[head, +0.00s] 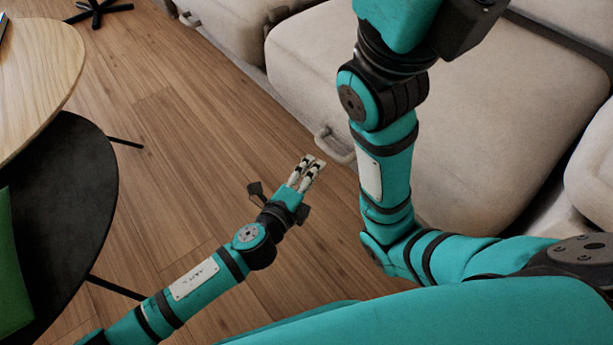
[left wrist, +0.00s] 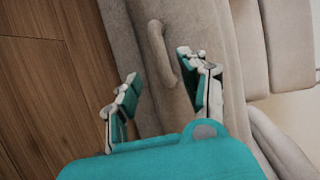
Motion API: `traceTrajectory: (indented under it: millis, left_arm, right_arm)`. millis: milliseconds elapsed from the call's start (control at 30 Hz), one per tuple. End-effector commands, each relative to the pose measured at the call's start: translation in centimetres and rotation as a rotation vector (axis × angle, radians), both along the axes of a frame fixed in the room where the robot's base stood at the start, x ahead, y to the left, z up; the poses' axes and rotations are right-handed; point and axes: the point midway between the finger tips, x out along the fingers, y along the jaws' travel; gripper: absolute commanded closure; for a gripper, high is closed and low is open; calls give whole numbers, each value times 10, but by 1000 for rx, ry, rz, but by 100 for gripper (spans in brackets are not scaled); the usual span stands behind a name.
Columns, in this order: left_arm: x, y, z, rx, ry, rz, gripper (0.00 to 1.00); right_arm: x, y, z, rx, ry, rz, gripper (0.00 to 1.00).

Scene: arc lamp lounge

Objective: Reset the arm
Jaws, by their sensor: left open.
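My left gripper (head: 308,172) reaches up from the lower left in the head view, over the wooden floor and close to the sofa's lower front edge. In the left wrist view its two fingers (left wrist: 160,95) stand apart with nothing between them. Behind them shows the sofa's light fabric with a curved handle-like loop. My right arm (head: 385,170) is bent upright at the right in the head view, in front of the sofa. Its gripper lies outside the picture.
A beige sofa (head: 480,130) fills the upper right. At the left stand a round wooden table (head: 35,75) and a lower black round table (head: 75,200) with a green item (head: 12,270) at the picture's edge. Wooden floor (head: 190,150) lies clear between tables and sofa.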

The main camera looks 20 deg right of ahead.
Motion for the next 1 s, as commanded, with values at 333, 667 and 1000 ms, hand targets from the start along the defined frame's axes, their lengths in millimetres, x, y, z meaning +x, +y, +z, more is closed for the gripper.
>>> traceTrajectory:
  millis: [333, 667, 1000]
  left_arm:
    - [-10, 11, 3, -1, 1, 0, 56]
    - [-10, 11, 3, -1, 1, 0, 56]
    - [-43, -7, 105, -358, 144, -99, 56]
  right_arm:
    - [0, 0, 0, 0, 0, 0, 45]
    - [0, 0, 0, 0, 0, 0, 45]
    - [23, -2, 0, 4, 86, 3, 45]
